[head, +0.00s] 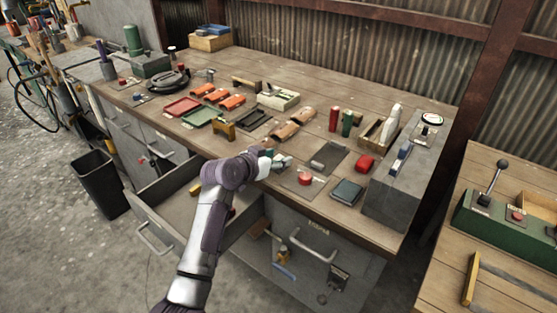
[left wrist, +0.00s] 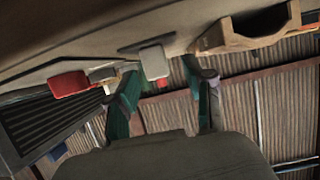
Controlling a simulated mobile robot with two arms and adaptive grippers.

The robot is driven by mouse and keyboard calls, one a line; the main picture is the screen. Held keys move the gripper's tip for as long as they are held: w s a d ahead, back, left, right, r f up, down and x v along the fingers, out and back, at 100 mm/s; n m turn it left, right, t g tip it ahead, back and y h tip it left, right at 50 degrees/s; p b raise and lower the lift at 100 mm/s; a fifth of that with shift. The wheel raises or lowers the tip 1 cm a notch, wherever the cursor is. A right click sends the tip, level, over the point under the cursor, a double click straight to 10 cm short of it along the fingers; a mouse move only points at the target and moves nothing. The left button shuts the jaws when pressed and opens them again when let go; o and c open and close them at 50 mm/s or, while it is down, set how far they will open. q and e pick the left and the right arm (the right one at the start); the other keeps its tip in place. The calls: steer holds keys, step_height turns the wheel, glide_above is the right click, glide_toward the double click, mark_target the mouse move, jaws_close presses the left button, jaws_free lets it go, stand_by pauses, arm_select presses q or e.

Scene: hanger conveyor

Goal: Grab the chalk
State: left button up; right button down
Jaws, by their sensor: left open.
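I cannot clearly make out which item is the chalk. A small pale piece (head: 318,165) on a dark pad on the workbench may be it. A pale block (left wrist: 154,62) in the left wrist view is likely the same piece. It appears between and beyond my finger tips, with no contact visible. My left gripper (head: 281,162) is open over the bench's front edge, left of the pad. My right gripper is not in view.
Brown cylindrical pieces (head: 292,124) lie behind my gripper. A grey metal box (head: 400,185) stands at the right. An open drawer (head: 170,205) is below my arm.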

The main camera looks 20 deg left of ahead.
arm_select(q)
steer(key=x, duration=0.2)
steer(key=shift+w+d+f, duration=0.1)
steer(key=shift+w+f, duration=0.1)
steer(key=shift+w, duration=0.15)
jaws_close()
steer(key=shift+r, duration=0.15)
